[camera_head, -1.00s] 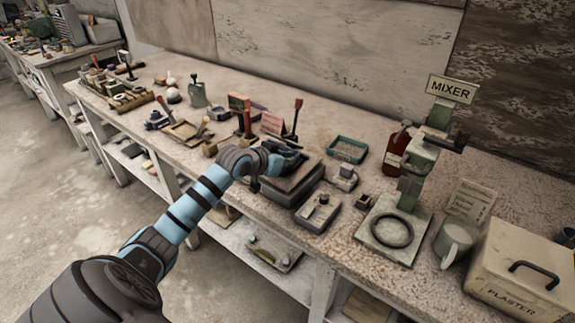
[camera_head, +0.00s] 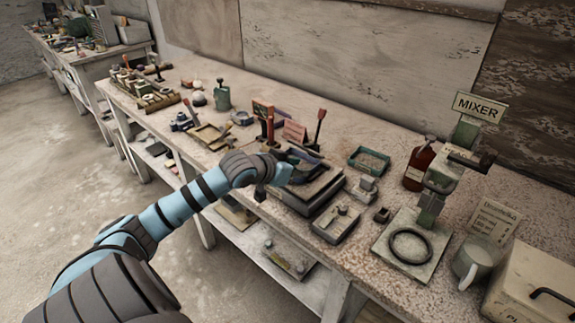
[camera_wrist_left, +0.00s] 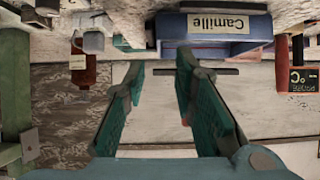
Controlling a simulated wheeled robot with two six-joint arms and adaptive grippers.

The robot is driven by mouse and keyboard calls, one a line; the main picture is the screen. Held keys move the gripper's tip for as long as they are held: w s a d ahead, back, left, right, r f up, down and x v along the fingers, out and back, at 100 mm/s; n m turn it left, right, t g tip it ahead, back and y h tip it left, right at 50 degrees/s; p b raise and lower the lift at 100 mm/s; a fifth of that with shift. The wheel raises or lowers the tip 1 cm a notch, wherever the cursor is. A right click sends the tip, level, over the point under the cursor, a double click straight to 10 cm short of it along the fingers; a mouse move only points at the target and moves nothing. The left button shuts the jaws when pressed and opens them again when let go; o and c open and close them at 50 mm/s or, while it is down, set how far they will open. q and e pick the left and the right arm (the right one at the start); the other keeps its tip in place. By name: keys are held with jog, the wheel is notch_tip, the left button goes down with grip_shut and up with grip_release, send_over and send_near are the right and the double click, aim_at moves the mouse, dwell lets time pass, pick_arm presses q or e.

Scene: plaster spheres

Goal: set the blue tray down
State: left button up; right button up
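The blue tray (camera_wrist_left: 215,42), with a "Camille" label, shows in the left wrist view, where the picture is upside down. It is beyond my left fingertips and appears to rest on the bench side. Its support is not clear, and I cannot make it out surely in the head view. My left gripper (camera_wrist_left: 161,68) is open, with nothing between its teal fingers. In the head view my left gripper (camera_head: 283,174) is over the front of the bench beside a dark flat device (camera_head: 318,198), its fingers mostly hidden. My right gripper is not in view.
The bench (camera_head: 330,112) is crowded. A teal tray (camera_head: 369,160), a brown bottle (camera_head: 419,166) and the mixer (camera_head: 432,206) stand right of my gripper. Red-handled tools (camera_head: 320,122) stand behind it. A strip along the wall is clear.

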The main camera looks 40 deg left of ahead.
pick_arm(q)
jog(key=p+v, duration=0.3)
jog(key=v, duration=0.3)
jog(key=shift+s+p, duration=0.2)
jog(key=shift+p, duration=0.1)
jog(key=shift+r, duration=0.1)
